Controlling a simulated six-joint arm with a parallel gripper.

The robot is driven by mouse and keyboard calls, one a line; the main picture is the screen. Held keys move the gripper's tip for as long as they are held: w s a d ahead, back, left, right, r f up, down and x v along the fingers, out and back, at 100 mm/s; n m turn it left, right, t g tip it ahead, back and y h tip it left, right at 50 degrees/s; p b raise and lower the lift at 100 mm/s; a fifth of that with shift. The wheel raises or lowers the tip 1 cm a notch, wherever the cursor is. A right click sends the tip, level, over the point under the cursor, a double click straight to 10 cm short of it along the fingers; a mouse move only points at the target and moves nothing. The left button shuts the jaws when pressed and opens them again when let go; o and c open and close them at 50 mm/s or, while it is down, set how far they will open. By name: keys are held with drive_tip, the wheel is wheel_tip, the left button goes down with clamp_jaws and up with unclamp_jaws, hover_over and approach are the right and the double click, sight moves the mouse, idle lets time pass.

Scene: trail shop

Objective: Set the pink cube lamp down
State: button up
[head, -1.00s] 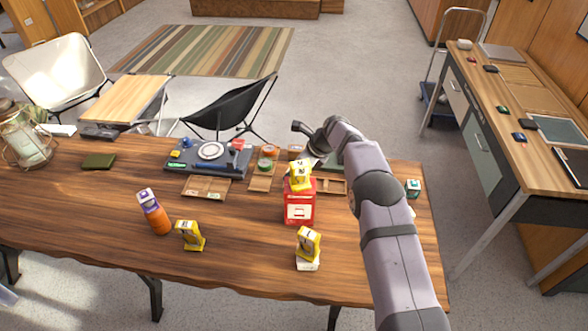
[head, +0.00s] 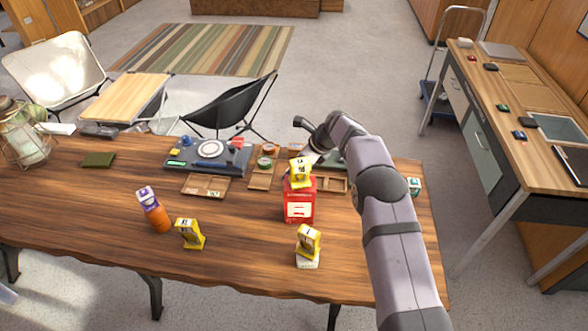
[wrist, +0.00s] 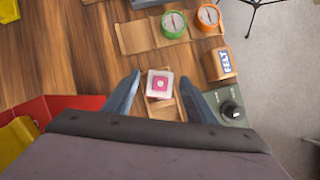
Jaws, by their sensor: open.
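The pink cube lamp (wrist: 160,83) is a small pale block with a pink top face and a white dot. In the wrist view it sits in a small wooden tray (wrist: 157,113), upright as far as I can see. My gripper (wrist: 163,88) is open, with one finger on each side of the lamp and visible gaps between. In the head view the tray (head: 334,185) shows beside the red box, but I cannot make out the lamp there. My arm hides the fingertips in that view.
A red box (head: 300,202) with a yellow item (head: 300,172) on top stands close to the tray. A wooden rack with green (wrist: 174,24) and orange (wrist: 208,17) round pieces lies beyond. A green box with a black knob (wrist: 231,109) is right of my fingers.

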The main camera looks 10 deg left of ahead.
drive_tip(key=b+v, duration=0.2)
drive_tip(key=v, duration=0.9)
drive_tip(key=s+d+f+n+h, duration=0.1)
drive_tip(key=s+d+n, duration=0.5)
drive_tip(key=s, duration=0.6)
drive_tip(key=s+d+f+n+g+h+p, duration=0.1)
drive_tip(key=s+d+n+h, duration=0.1)
drive_tip(key=s+d+n, duration=0.5)
drive_tip(key=s+d+f+n+g+h, duration=0.1)
drive_tip(key=s+d+n, duration=0.6)
drive_tip(key=s, duration=1.1)
drive_tip(key=n+h, duration=0.1)
drive_tip(key=n, duration=0.1)
drive_tip(key=shift+f+n+h+p, duration=0.3)
drive_tip(key=shift+f+p, duration=0.05)
drive_tip(key=shift+p, duration=0.05)
drive_tip(key=shift+s, duration=0.1)
